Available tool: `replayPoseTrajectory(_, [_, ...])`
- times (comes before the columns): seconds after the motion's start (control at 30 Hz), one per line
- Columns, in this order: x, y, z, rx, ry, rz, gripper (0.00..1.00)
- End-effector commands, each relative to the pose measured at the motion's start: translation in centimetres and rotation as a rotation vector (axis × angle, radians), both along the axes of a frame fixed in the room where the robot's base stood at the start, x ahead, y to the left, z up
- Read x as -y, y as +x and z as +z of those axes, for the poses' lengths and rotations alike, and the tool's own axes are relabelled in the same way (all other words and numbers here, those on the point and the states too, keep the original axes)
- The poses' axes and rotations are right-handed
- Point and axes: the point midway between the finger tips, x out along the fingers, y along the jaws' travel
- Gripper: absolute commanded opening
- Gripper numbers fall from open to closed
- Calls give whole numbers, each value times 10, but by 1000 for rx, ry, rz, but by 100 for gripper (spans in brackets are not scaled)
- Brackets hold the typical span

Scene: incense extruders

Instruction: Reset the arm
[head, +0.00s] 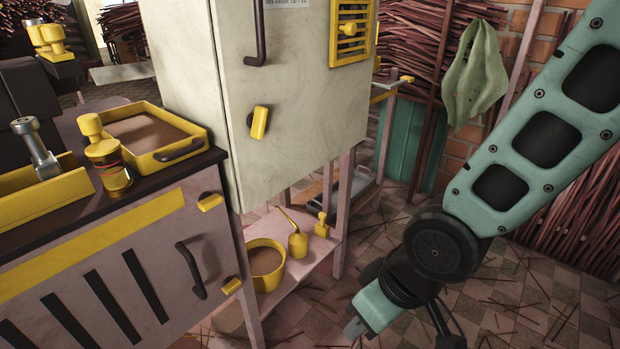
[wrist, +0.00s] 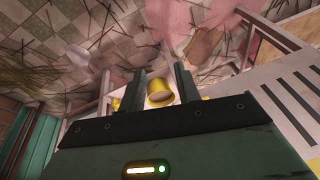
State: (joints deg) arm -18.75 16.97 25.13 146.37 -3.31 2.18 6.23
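My arm comes down from the upper right in the head view, a green link (head: 545,140) with dark joints. My gripper (head: 356,326) points down to the left, low in front of the floor and clear of the furniture. In the wrist view my gripper (wrist: 158,70) has its two dark fingers apart, with nothing held between them. A yellow bucket (wrist: 160,94) shows beyond and between the fingers, apart from them.
A pale cabinet (head: 300,120) stands above a low shelf with the yellow bucket (head: 266,262) and a small oil can (head: 298,243). A workbench (head: 110,250) fills the left. A green cloth (head: 475,75) hangs behind my arm. Stick-strewn floor (head: 520,290) lies open at lower right.

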Motion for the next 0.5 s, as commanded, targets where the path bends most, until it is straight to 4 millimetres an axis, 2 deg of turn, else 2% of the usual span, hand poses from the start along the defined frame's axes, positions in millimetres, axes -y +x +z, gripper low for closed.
replayPoseTrajectory(0.03, [8,-4,18,1,-38,-1,33])
replayPoseTrajectory(0.1, [20,-13,34,-16,-88,-3,33])
replayPoseTrajectory(0.47, [59,-64,98,-118,-221,-11,33])
replayPoseTrajectory(0.5, [60,-66,110,-127,-226,-11,33])
